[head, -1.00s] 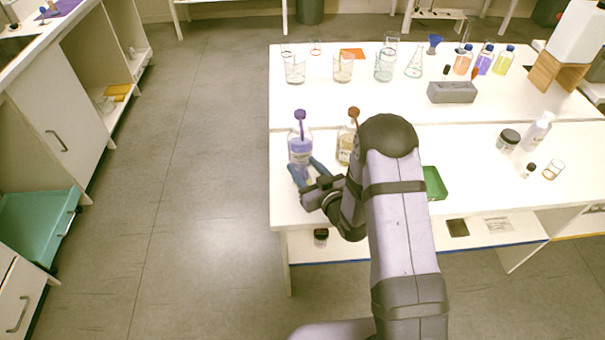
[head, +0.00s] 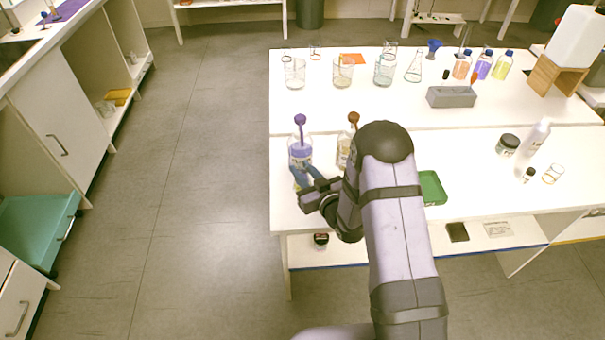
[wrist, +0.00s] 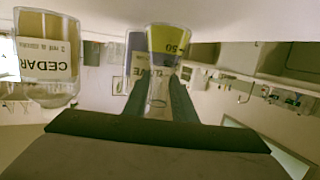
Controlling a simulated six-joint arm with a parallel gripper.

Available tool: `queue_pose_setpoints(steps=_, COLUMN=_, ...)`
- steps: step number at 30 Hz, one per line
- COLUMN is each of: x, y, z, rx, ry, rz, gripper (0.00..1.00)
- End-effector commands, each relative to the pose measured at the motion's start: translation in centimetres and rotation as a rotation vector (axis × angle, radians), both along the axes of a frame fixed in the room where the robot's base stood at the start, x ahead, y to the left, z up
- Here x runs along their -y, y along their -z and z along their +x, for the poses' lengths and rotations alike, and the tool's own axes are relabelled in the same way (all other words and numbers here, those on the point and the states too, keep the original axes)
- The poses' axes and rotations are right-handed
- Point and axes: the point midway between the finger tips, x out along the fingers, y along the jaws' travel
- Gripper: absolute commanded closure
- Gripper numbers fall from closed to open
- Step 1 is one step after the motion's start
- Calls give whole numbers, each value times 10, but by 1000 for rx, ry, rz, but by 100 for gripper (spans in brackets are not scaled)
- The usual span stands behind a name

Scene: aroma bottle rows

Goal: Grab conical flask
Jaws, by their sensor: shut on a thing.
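In the wrist view, which is upside down, a small clear conical flask (wrist: 168,45) with yellow liquid and a "50" mark sits between the fingers of my gripper (wrist: 160,85). The fingers are shut on its narrow part. In the head view my gripper (head: 303,174) is at the front left of the bench, just in front of a purple-filled bottle (head: 300,153). The flask is mostly hidden there. I cannot tell whether its base touches the bench. Another clear conical flask (head: 414,70) stands in the back row.
An amber bottle (head: 344,150) stands right of the purple one; its label reads CEDAR in the wrist view (wrist: 47,65). A green tray (head: 432,188) lies right of my arm. Beakers (head: 343,75) and a grey block (head: 451,97) stand farther back.

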Motion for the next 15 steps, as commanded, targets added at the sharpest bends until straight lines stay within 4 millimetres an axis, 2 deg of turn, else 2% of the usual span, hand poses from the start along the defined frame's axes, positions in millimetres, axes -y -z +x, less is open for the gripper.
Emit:
queue_pose_setpoints(steps=8, x=0, y=-10, z=0, rx=2, ry=0, rz=1, gripper=100)
queue_pose_setpoints(steps=15, x=0, y=-31, z=1, rx=5, ry=0, rz=1, gripper=100)
